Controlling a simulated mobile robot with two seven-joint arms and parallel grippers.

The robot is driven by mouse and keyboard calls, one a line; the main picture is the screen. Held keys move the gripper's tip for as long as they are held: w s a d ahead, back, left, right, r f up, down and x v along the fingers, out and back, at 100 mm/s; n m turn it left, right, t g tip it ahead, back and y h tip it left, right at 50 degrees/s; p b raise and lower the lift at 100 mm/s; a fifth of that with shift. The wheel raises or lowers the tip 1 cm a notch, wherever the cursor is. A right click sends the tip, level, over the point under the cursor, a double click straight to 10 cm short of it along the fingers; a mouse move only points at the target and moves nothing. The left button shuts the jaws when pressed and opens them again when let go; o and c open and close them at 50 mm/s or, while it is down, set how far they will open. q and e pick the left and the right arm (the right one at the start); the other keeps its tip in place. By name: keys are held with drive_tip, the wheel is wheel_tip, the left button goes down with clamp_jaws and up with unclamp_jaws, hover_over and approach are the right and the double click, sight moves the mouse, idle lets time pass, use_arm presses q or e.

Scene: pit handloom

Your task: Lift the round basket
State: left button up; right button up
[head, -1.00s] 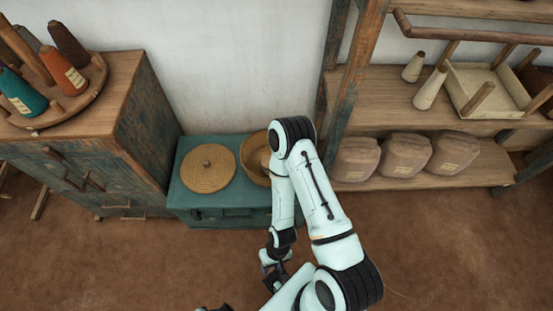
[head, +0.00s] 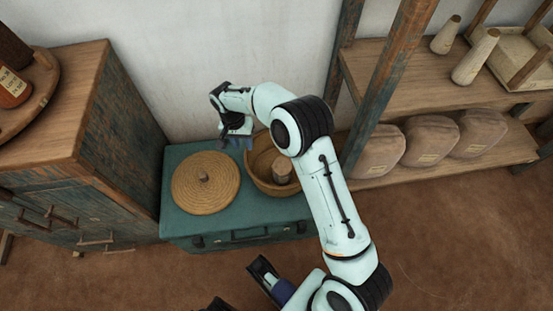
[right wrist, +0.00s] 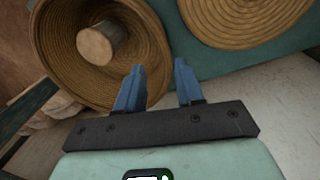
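The round basket (head: 258,165) is a woven tan bowl, open at the top, on the right part of a teal chest. A short wooden cylinder (head: 281,171) stands inside it. My right arm's elbow covers part of its right side in the head view. My right gripper (head: 237,145) hangs at the basket's back left, near its rim. In the right wrist view, the blue fingers of my right gripper (right wrist: 159,75) are apart with nothing between them. The basket (right wrist: 150,40) is at upper left there; contact with its rim cannot be told.
A round woven lid (head: 205,192) with a knob lies left of the basket on the teal chest (head: 180,230). A wooden cabinet (head: 110,120) stands at left. A shelf post (head: 385,85) and shelves with brown bundles (head: 430,140) stand at right. The front floor is clear.

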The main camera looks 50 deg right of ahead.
drive_tip(key=b, duration=0.2)
hover_over(250, 159)
drive_tip(key=w, duration=0.1)
wheel_tip(250, 159, down, 6)
drive_tip(key=f, duration=0.2)
drive_tip(key=f+b, duration=0.1)
drive_tip(key=f, duration=0.3)
drive_tip(key=shift+s+d+f, duration=0.2)
drive_tip(key=shift+s+f, duration=0.05)
use_arm(q)
drive_tip(key=w+a+f+t, duration=0.1)
drive_tip(key=w+a+f, duration=0.1)
drive_tip(key=w, duration=0.3)
drive_tip(key=shift+w+a+f+t+y, duration=0.15)
drive_tip(key=shift+w+f+t+y, duration=0.2)
drive_tip(key=shift+f, duration=0.5)
use_arm(e)
drive_tip(key=shift+r, duration=0.1)
clamp_jaws()
